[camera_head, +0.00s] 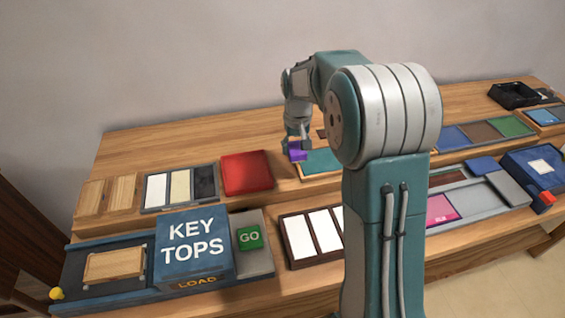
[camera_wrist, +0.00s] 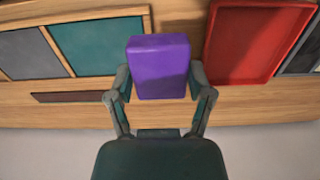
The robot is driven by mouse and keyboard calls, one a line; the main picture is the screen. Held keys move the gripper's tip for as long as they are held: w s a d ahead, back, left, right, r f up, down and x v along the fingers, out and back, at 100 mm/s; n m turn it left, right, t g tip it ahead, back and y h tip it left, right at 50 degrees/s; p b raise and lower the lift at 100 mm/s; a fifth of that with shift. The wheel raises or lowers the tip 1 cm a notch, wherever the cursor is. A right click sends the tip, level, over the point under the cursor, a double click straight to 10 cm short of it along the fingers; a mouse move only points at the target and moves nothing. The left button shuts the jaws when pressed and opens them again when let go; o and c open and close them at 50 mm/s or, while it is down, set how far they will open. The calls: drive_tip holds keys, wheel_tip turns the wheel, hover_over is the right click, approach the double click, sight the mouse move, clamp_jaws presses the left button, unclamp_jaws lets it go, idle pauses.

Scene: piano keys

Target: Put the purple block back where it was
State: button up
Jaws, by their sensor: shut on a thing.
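The purple block (camera_head: 297,153) is in my gripper (camera_head: 299,146), over the raised back shelf, between the red tray and the teal panel. In the wrist view the purple block (camera_wrist: 159,67) sits between the two fingers of my gripper (camera_wrist: 160,84), which are shut on its sides. The block overlaps the right edge of the teal panel (camera_wrist: 98,45) in that view. The teal panel (camera_head: 318,164) also shows in the head view, partly behind my arm. I cannot tell exactly how high the block is above the shelf.
The red tray (camera_head: 246,172) and a rack of white, cream and dark tiles (camera_head: 180,188) stand to the left. In front are the KEY TOPS box (camera_head: 194,248), the green GO button (camera_head: 250,238) and a white-key rack (camera_head: 314,234). A black tray (camera_head: 514,95) is at back right.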

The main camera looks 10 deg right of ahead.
hover_over(282, 170)
drive_tip(key=s, duration=0.1)
drive_tip(key=f, duration=0.4)
drive_tip(key=shift+d+f, duration=0.1)
drive_tip(key=shift+d, duration=0.15)
drive_tip(key=shift+w+f, duration=0.25)
drive_tip(key=shift+f, duration=0.15)
drive_tip(key=f, duration=0.3)
drive_tip(key=shift+w+a+f, duration=0.1)
drive_tip(key=shift+w+f, duration=0.1)
drive_tip(key=shift+a+f, duration=0.1)
drive_tip(key=shift+a, duration=0.05)
drive_tip(key=shift+f, duration=0.15)
drive_tip(key=o, duration=1.3)
drive_tip(key=shift+c, duration=0.2)
